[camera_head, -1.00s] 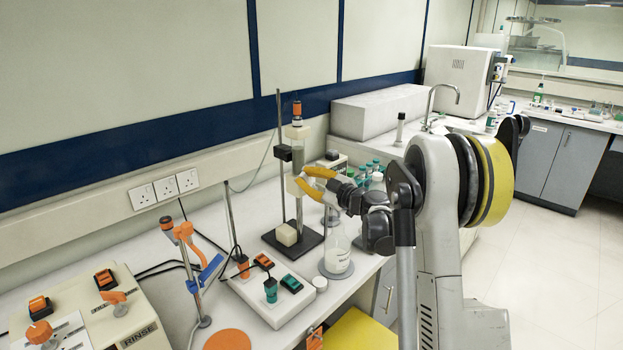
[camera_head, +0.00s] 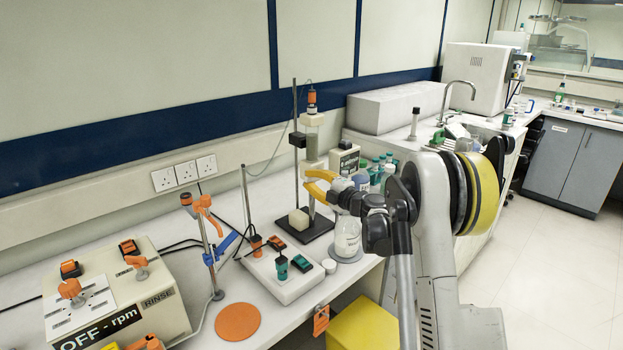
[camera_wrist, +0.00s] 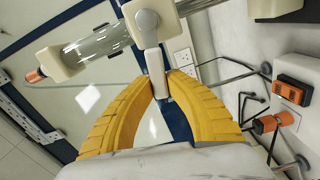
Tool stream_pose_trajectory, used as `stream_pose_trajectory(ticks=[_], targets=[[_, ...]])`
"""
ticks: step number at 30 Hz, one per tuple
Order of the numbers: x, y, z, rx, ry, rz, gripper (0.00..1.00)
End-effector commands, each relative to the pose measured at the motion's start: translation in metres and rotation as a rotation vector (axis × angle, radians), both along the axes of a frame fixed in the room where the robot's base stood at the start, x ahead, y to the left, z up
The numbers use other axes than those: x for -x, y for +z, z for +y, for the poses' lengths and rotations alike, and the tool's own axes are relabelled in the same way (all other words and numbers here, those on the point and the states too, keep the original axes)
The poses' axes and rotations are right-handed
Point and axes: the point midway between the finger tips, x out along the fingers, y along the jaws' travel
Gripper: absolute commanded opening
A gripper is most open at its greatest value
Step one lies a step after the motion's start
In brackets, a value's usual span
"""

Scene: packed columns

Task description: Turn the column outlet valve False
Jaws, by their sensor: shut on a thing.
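The glass column (camera_head: 311,148) stands upright in a clamp on a dark stand, with an orange cap on top. In the wrist view the column (camera_wrist: 97,45) lies slantwise at the upper left. The outlet valve at its lower end has a pale round hub and a lever handle (camera_wrist: 151,48). My gripper (camera_wrist: 160,88) has its yellow fingertips shut on the end of this handle. In the head view my gripper (camera_head: 309,182) is at the column's lower end, and the valve is mostly hidden there.
A flask (camera_head: 346,238) stands close below my gripper. A white box with orange and green parts (camera_head: 285,272) is in front of the stand. Several bottles (camera_head: 377,172) stand behind my wrist. A beige rinse unit (camera_head: 110,290) is at the left.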

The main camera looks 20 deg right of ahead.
Motion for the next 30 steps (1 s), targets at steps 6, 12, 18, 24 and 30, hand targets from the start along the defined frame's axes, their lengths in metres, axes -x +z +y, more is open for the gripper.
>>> stream_pose_trajectory(ticks=[6,12,18,24,30], targets=[[-0.0004,-0.0033,0.0007,0.036,-0.001,-0.011,0.00],[-0.0004,-0.0037,0.0006,0.042,0.000,-0.012,0.00],[-0.0003,-0.0037,0.0005,0.041,0.000,-0.012,0.00],[-0.0003,-0.0037,0.0004,0.041,0.000,-0.012,0.40],[0.0003,-0.0036,0.0001,0.041,0.000,-0.012,0.40]])
